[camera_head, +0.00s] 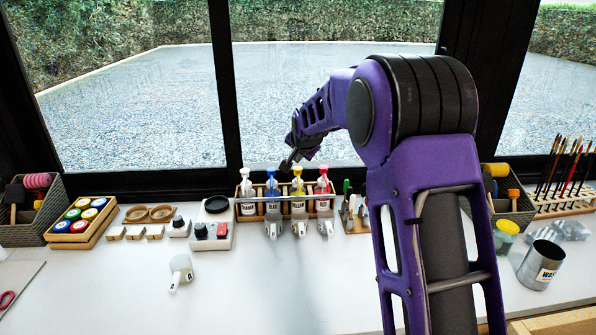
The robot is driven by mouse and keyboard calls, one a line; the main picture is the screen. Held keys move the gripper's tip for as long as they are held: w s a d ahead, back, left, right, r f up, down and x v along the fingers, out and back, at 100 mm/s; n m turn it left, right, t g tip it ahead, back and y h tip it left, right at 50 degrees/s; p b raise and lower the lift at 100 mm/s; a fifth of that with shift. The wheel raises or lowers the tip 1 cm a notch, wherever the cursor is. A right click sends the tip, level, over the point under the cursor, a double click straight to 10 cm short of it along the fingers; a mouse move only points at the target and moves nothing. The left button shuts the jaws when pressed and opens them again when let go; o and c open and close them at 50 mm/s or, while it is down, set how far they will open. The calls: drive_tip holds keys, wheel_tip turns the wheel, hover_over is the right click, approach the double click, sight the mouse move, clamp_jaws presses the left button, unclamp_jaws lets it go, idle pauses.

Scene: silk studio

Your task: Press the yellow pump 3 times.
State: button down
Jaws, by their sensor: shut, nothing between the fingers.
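The yellow pump (298,187) stands upright in a wooden rack (312,213) at the back of the white table. It is third from the left in a row of pump bottles. The white pump (246,190) and blue pump (272,190) are to its left, and the red pump (322,187) is to its right. My gripper (287,164) is shut and empty. In the picture it is just above and left of the yellow pump's head, between the blue and yellow pumps. I cannot tell whether it touches the pump head.
Small cups (299,229) stand in front of the rack. A white cup with a handle (180,269) stands front left. A tray of colour jars (82,220) is at left. A metal can (541,264) and a brush rack (562,198) are at right. The table's front middle is clear.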

sight(297, 170)
drive_tip(key=shift+r, duration=0.15)
wheel_tip(297, 170, up, 6)
drive_tip(key=p, duration=0.3)
idle(0.4)
idle(0.4)
